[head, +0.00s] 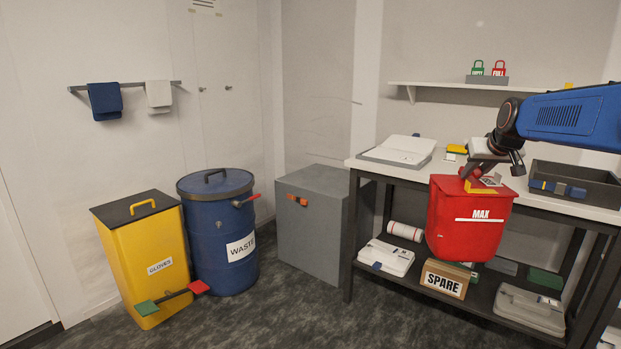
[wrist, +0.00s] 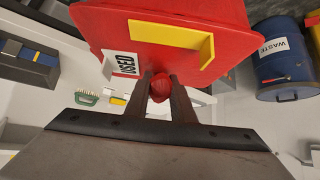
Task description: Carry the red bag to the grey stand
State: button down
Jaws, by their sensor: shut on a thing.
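The red bag (head: 465,222), marked MAX, hangs from my gripper (head: 475,172) in front of the bench, apart from the floor. In the wrist view my gripper (wrist: 160,92) is shut on a round red knob at the bag's edge. The bag (wrist: 110,27) fills the top there, with a yellow handle and a USED label. A plain grey box-shaped block, which looks like the grey stand (head: 310,225), is on the floor left of the bench. Its flat top is clear, and an orange latch is on its front.
The bench (head: 420,180) carries a white case and a dark tray (head: 575,183); its lower shelf holds a SPARE box (head: 445,280) and cases. A blue WASTE drum (head: 215,235) and yellow GLOVES bin (head: 145,260) with pedals stand left of the block. Floor in front is open.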

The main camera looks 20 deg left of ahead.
aim_at(329, 182)
jog(key=i+u, duration=0.3)
jog(key=i+l+u, duration=0.25)
jog(key=i, duration=0.15)
jog(key=i+l+u, duration=0.5)
jog(key=i, duration=0.25)
jog(key=i+l+u, duration=0.15)
jog(key=i, duration=0.3)
jog(key=i+j+z, duration=0.75)
jog(key=i+j, duration=0.15)
jog(key=i, duration=0.05)
